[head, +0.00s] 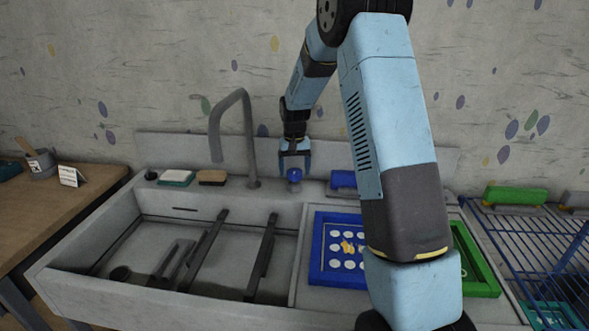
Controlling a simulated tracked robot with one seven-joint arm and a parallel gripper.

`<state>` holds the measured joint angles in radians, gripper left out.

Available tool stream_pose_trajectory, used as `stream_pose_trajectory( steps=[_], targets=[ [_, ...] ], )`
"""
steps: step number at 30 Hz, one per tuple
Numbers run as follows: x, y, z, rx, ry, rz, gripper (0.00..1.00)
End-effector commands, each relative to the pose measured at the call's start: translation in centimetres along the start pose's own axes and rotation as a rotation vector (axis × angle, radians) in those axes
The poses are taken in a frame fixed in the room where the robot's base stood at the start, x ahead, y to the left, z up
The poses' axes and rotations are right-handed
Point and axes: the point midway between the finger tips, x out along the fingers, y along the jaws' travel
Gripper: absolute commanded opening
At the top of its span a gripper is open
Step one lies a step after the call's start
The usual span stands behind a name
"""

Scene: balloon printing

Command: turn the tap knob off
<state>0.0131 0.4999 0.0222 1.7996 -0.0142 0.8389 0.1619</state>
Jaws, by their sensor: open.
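The tap knob (295,175) is a small blue knob on the sink's back ledge, to the right of the tap. The grey tap (233,115) has a tall curved spout that bends over the basin. My gripper (295,160) is open and points down right over the knob, with its fingers close around or just above the knob's top. I cannot tell whether the fingers touch it. No water is visible under the spout.
The sink basin (75,262) holds dark rails. A sponge (212,177) and a white-and-teal block (176,178) lie on the ledge. A blue-framed screen (317,262) and a green frame (478,275) lie right. A blue rack (560,250) stands far right, a wooden table (60,205) left.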

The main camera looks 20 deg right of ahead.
Motion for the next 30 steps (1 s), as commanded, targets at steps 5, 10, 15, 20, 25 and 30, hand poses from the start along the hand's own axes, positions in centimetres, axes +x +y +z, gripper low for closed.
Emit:
stream_pose_trajectory(
  steps=[5, 10, 15, 20, 25, 30],
  targets=[
    [-0.1, 0.0, 0.0, 0.0, -0.001, 0.0, 0.81],
    [-1.5, 0.0, 0.0, 0.0, 0.0, 0.0, 0.81],
    [-4.5, 0.0, -0.1, 0.0, 0.002, 0.0, 0.81],
    [-7.7, 0.0, -0.1, 0.0, 0.002, 0.0, 0.81],
    [-10.8, 0.0, -0.1, 0.0, 0.002, 0.0, 0.81],
    [-12.7, 0.0, -0.1, 0.0, 0.0, 0.0, 0.81]
  ],
)
